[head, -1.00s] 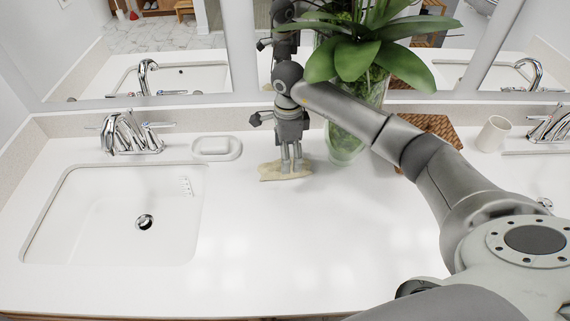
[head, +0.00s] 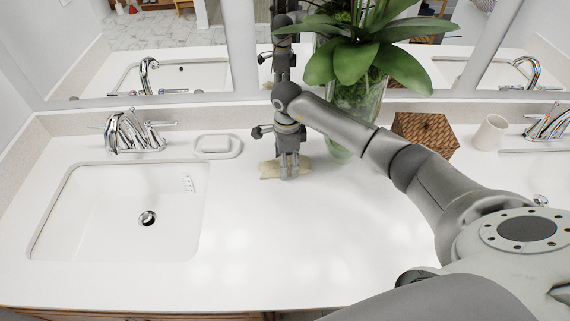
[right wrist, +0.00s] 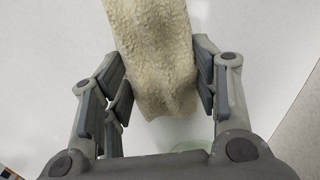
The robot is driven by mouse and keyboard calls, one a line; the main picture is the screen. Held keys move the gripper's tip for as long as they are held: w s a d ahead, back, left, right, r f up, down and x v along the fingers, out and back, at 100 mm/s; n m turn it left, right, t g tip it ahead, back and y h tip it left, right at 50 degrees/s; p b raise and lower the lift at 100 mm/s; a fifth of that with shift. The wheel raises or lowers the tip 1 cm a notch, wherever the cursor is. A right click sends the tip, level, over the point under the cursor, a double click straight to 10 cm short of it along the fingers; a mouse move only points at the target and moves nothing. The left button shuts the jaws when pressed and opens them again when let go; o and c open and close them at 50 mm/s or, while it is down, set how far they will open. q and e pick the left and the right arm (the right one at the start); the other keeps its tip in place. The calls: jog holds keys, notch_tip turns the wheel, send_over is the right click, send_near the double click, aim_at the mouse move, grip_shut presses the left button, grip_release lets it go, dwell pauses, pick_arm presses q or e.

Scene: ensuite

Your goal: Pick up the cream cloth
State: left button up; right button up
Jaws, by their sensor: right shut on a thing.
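The cream cloth (head: 269,170) lies on the white counter between the left sink and the glass vase, partly hidden behind my right gripper (head: 289,174). In the right wrist view the textured cloth (right wrist: 150,50) runs from the top edge down between the two fingers of my right gripper (right wrist: 162,85). The right gripper points down and is shut on the cloth, which is bunched between its pads. I cannot tell whether the cloth is lifted off the counter. My left gripper is not in view.
A glass vase with a leafy plant (head: 357,62) stands right beside my right arm. A soap dish (head: 217,147) is to the left of the gripper. A woven hexagonal box (head: 428,134) and a cup (head: 490,133) are at the right. The counter's front middle is clear.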

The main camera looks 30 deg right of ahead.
jog(key=shift+r, duration=0.15)
jog(key=shift+w+r+b, duration=0.1)
jog(key=shift+r+b, duration=0.1)
jog(key=shift+b, duration=0.15)
notch_tip(320, 180, up, 2)
jog(key=shift+r+b, duration=0.1)
jog(key=shift+b, duration=0.75)
jog(key=a+r, duration=0.1)
jog(key=s+a+r+b, duration=0.1)
jog(key=r, duration=0.1)
jog(key=s+a+r, duration=0.1)
jog(key=a+r, duration=0.1)
jog(key=shift+a+r+b, duration=0.1)
jog(key=shift+r+b, duration=0.1)
jog(key=shift+b, duration=0.1)
jog(key=s+a+r+b, duration=0.2)
jog(key=s+a+r, duration=0.2)
jog(key=a, duration=0.4)
jog(key=shift+a+r, duration=0.3)
jog(key=shift+r, duration=0.1)
